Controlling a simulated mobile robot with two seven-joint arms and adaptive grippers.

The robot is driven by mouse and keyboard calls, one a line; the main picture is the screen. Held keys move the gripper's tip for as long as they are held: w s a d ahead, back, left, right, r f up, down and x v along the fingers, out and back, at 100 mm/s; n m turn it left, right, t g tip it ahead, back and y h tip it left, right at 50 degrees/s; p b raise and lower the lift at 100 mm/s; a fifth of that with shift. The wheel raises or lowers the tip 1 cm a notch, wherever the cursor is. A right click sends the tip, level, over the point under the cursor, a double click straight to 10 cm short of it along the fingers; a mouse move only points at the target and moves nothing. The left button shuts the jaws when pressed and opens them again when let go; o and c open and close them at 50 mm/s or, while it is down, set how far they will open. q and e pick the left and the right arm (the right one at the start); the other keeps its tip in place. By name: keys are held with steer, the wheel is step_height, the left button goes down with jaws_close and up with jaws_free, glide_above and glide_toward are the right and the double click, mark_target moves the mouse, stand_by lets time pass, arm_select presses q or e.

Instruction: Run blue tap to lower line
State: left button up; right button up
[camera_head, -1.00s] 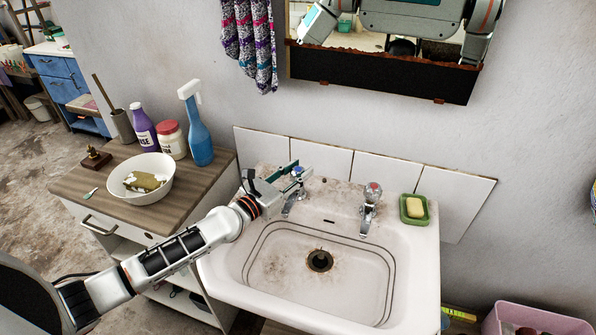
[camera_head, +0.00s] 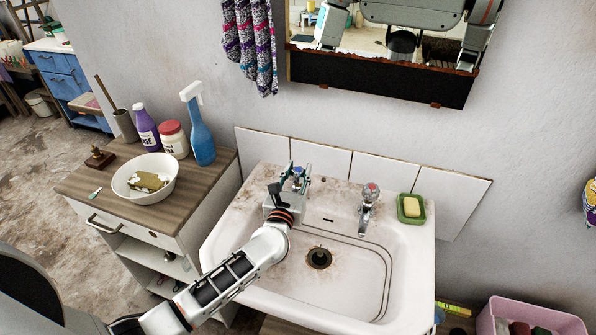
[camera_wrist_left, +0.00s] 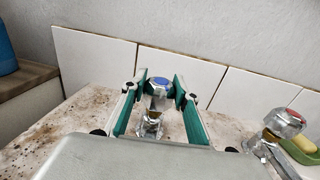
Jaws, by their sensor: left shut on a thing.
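The blue tap (camera_head: 298,171) stands at the back left of the white basin (camera_head: 270,320). My left gripper (camera_head: 291,180) is shut on its knob. In the left wrist view the tap's blue-capped knob (camera_wrist_left: 159,84) sits between the two green-lined fingers. The gripper hides most of the tap's body and spout in the head view. Dark lines (camera_head: 345,236) run around the basin's inner wall. The dark drain (camera_head: 319,258) is in the basin floor; no standing water or stream shows. My right gripper is not in view.
A red-capped tap (camera_head: 368,200) and a green soap dish (camera_head: 411,209) are on the basin's back ledge. A wooden-topped cabinet (camera_head: 105,205) at left holds a white bowl (camera_head: 145,190) and a blue spray bottle (camera_head: 200,135). A mirror (camera_head: 380,70) hangs above.

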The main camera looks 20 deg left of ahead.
arm_select(q)
steer(key=shift+n+y, duration=0.5)
steer(key=shift+y, duration=0.3)
steer(key=o, duration=1.1)
steer(key=s, duration=0.4)
steer(key=s+d, duration=0.1)
steer(key=s, duration=0.7)
steer(key=shift+d, duration=0.3)
